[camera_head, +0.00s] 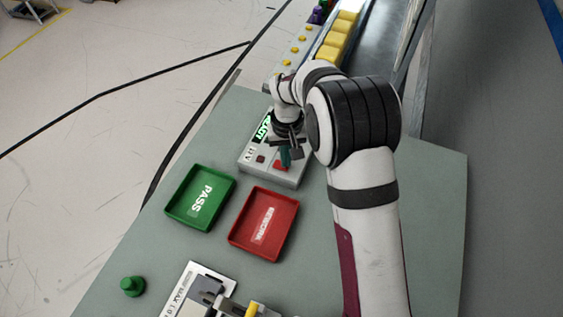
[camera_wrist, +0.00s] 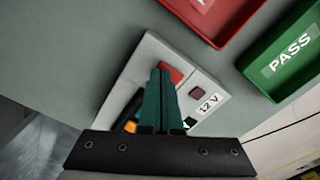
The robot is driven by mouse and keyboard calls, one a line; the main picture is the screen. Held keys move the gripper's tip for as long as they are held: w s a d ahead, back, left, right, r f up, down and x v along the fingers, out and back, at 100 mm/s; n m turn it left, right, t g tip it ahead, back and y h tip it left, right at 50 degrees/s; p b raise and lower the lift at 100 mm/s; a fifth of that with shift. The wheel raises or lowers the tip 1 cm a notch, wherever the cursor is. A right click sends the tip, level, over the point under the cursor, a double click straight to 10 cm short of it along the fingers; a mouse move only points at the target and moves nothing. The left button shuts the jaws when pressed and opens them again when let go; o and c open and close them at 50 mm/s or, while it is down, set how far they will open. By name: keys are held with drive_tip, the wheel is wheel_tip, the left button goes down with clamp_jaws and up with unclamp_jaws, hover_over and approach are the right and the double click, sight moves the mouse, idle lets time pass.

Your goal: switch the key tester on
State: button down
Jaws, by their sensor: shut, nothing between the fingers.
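The key tester (camera_head: 262,163) is a light grey box on the green-grey table. Its green display reads READY in the head view. A red switch (camera_head: 281,166) sits near its front edge, and the red switch also shows in the wrist view (camera_wrist: 176,76). My gripper (camera_head: 286,157) points down over the tester, with its teal fingers together and empty. In the wrist view the fingertips (camera_wrist: 160,75) overlap the edge of the red switch; I cannot tell whether they touch it. A small dark square and a 12 V label lie beside the switch.
A green PASS tray (camera_head: 174,211) and a red REWORK tray (camera_head: 238,238) lie in front of the tester. A green knob-shaped piece (camera_head: 132,286) and a white fixture (camera_head: 180,300) stand nearer. Yellow blocks (camera_head: 336,38) line the conveyor behind.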

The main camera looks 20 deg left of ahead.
drive_tip(key=shift+f, duration=0.3)
wheel_tip(320, 180, up, 7)
drive_tip(key=shift+f, duration=0.15)
drive_tip(key=shift+r, duration=0.2)
idle(0.4)
drive_tip(key=shift+d, duration=0.1)
drive_tip(key=s+d+r+m+y, duration=0.1)
drive_tip(key=s+d+r+m, duration=0.3)
drive_tip(key=s+d+r, duration=0.4)
drive_tip(key=s+d+r+m, duration=0.3)
drive_tip(key=s+d, duration=0.2)
drive_tip(key=d, duration=0.5)
drive_tip(key=s+d+f+m, duration=0.1)
drive_tip(key=s+d+m, duration=0.1)
drive_tip(key=s, duration=0.4)
drive_tip(key=s+d+m, duration=0.2)
drive_tip(key=s, duration=0.4)
drive_tip(key=shift+d+f+m+y, duration=0.15)
drive_tip(key=shift+f+m+y, duration=0.15)
drive_tip(key=shift+f+y, duration=0.1)
